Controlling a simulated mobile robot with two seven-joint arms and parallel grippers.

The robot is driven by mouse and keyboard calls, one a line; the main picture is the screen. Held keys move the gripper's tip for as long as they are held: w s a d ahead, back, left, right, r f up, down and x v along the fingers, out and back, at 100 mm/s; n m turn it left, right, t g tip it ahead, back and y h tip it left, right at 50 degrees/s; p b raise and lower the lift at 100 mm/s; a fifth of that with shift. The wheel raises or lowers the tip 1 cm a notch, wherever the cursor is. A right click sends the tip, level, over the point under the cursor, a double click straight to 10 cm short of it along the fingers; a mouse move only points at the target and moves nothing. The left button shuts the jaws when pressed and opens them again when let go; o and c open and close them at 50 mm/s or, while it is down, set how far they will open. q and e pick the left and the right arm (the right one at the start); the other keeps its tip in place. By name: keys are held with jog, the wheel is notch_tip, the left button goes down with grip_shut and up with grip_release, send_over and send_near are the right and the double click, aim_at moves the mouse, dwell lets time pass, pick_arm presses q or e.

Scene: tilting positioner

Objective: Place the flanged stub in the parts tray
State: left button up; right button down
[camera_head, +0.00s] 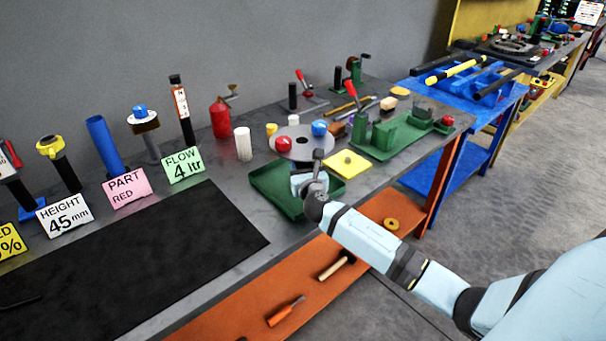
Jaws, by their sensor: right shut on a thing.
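My right gripper (308,184) reaches in from the lower right over the green tray (266,181), which I take to be the parts tray. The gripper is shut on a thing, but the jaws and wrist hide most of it. A small grey piece with a rounded top (318,156) shows at the gripper, and I cannot tell for sure that it is the flanged stub. The tray stands near the bench's front edge, and its visible left part looks empty. I cannot tell whether the held thing touches the tray floor. My left gripper is not in view.
A grey disc (301,144) with a red ball (283,144) and a blue ball (319,128) lies behind the tray. A yellow plate (348,164) lies to its right, near a green fixture (395,132). A black mat (130,265) gives free room at left.

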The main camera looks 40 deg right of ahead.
jog(key=shift+f, duration=0.75)
jog(key=c, duration=0.9)
grip_release()
jog(key=shift+f, duration=0.25)
jog(key=shift+c, duration=0.2)
jog(key=o, duration=0.4)
jog(key=shift+o, duration=0.2)
jog(key=shift+r, duration=0.25)
jog(key=v, duration=1.2)
jog(key=shift+a, duration=0.1)
jog(key=shift+f, duration=0.1)
